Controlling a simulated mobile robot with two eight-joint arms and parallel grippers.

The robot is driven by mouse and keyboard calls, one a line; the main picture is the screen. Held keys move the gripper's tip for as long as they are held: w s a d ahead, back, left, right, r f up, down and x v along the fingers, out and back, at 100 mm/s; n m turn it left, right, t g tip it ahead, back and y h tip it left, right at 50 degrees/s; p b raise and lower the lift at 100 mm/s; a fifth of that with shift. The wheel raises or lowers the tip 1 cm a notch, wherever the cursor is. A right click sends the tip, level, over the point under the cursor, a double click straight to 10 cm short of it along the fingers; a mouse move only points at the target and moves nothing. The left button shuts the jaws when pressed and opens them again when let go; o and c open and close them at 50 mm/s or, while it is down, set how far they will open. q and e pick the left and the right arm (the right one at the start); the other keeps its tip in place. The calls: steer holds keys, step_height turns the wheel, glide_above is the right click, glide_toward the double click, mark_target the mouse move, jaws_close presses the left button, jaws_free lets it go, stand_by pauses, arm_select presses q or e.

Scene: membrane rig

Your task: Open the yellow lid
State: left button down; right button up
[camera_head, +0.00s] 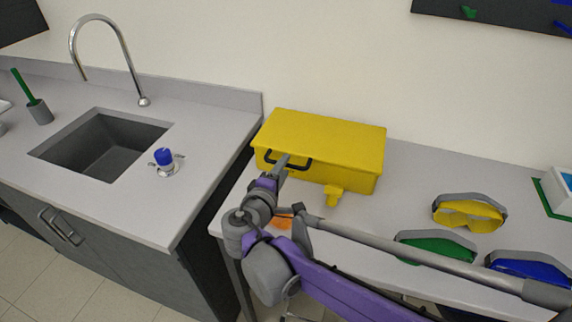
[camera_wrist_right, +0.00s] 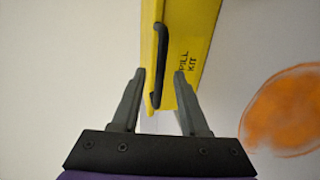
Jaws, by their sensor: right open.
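The yellow lid (camera_head: 325,135) is down on a yellow box (camera_head: 345,179) that stands on the bench against the wall. A black handle (camera_head: 302,168) is on the front. My right gripper (camera_head: 284,161) is in front of the box at the handle. In the right wrist view, the gripper (camera_wrist_right: 159,74) is open, with the black handle (camera_wrist_right: 160,65) between its fingertips and a gap on each side. Lettering partly reading "PILL KIT" shows on the yellow surface. My right arm hides part of the bench. My left gripper is not in view.
A yellow piece (camera_head: 333,194) juts out at the box front. An orange patch (camera_wrist_right: 290,108) lies on the bench near the gripper. Yellow goggles (camera_head: 468,214), green ones (camera_head: 440,244) and blue ones (camera_head: 528,268) lie right. A sink counter (camera_head: 205,180) stands left.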

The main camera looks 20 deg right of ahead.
steer(key=shift+x, duration=1.3)
jaws_close()
stand_by(0.5)
